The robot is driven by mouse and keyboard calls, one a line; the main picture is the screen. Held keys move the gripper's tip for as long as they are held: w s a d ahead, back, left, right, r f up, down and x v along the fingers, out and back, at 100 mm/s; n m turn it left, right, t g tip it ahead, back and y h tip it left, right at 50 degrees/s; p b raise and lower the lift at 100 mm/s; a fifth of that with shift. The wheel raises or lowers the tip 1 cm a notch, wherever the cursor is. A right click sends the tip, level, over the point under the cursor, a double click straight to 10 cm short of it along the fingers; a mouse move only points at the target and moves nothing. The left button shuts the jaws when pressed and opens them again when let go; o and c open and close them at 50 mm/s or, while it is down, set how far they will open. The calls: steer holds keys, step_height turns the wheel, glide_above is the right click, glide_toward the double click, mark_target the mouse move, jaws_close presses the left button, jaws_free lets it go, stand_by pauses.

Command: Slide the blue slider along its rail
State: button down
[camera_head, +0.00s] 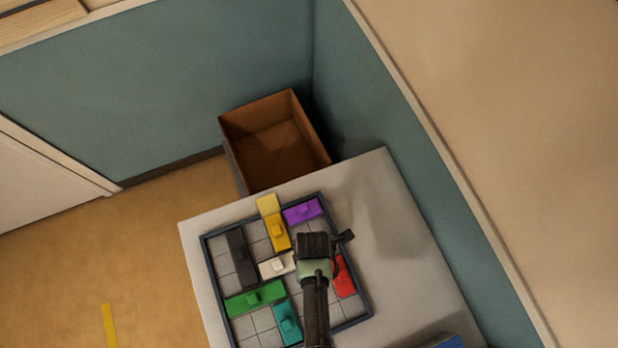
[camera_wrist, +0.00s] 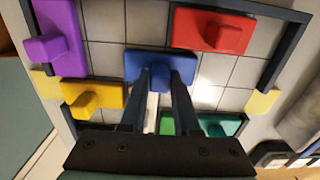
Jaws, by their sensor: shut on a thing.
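The blue slider (camera_wrist: 139,63) lies flat on the gridded board, with its raised knob between the fingertips of my gripper (camera_wrist: 164,72) in the wrist view. My gripper is shut on that knob. In the head view my gripper (camera_head: 314,268) is over the right part of the board, and it hides the blue slider and the fingertips. The board's dark frame (camera_head: 214,275) surrounds several coloured blocks. In the wrist view the red block (camera_wrist: 213,31) is up and right of the blue slider, and the orange-yellow block (camera_wrist: 92,97) is close on its left.
A purple block (camera_head: 302,210), dark grey block (camera_head: 240,259), white block (camera_head: 272,266), green block (camera_head: 252,299) and teal block (camera_head: 287,323) share the board. Bare tiles lie between the blue and red blocks. An open brown box (camera_head: 236,163) stands beyond the table (camera_head: 197,234).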

steer(key=shift+s+d+p, duration=0.3)
steer(key=shift+s+p, duration=0.05)
steer(key=shift+s, duration=0.6)
steer(key=shift+s+d+p, duration=0.35)
steer(key=shift+s, duration=0.65)
steer(key=shift+s+d+p, duration=0.3)
steer(key=shift+s+p, duration=0.05)
steer(key=shift+s, duration=0.6)
steer(key=c, duration=0.9)
jaws_free()
step_height(320, 180, up, 7)
steer(key=p, duration=0.7)
